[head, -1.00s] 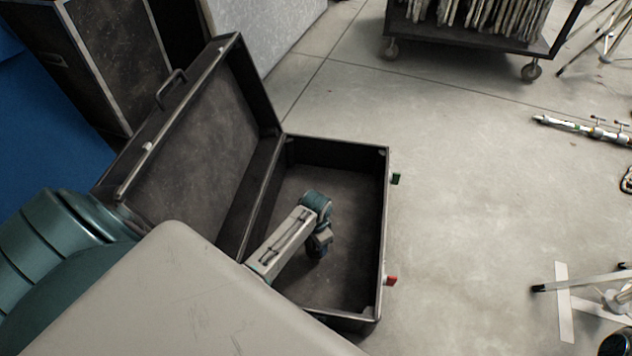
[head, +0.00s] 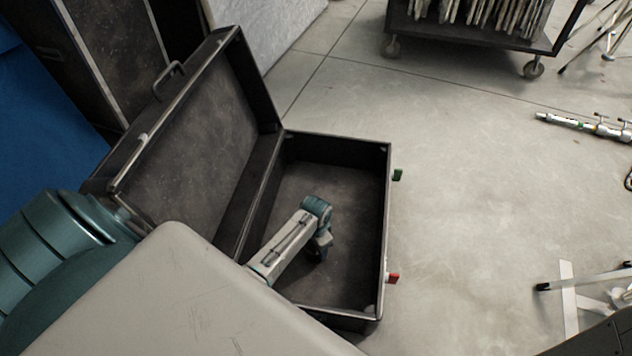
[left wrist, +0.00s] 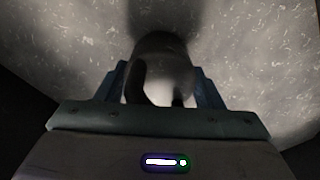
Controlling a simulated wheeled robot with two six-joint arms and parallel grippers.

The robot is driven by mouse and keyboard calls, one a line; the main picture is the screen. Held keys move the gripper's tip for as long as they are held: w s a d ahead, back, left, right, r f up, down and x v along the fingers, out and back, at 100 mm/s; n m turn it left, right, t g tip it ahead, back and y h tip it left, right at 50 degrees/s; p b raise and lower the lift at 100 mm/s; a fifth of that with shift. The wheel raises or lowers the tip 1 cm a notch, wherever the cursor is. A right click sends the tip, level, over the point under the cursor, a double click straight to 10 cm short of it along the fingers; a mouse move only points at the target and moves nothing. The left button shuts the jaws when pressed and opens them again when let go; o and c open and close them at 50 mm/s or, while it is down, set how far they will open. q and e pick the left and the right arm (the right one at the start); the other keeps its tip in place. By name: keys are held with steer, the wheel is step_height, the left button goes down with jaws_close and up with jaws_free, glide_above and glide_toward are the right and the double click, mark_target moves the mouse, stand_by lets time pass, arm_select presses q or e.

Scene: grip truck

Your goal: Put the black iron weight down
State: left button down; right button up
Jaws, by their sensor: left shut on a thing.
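The black iron weight (left wrist: 162,48) shows in the left wrist view as a rounded dark body with a handle-like arch. It sits between the blue-grey fingers of my left gripper (left wrist: 160,92), which is shut on it. In the head view my left gripper (head: 318,246) points down inside the open black case, over its floor. The weight is too dark and too covered there to make out clearly. I cannot tell whether it touches the case floor. My right gripper is out of view.
The open case (head: 384,215) stands on the concrete floor, its lid (head: 195,140) leaning back to the left. A wheeled cart (head: 470,35) is at the back. Stand legs (head: 575,300) and a metal pole (head: 580,125) lie right. Floor right of the case is clear.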

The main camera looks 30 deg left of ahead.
arm_select(q)
steer(key=shift+w, duration=0.15)
steer(key=shift+c, duration=1.9)
jaws_free()
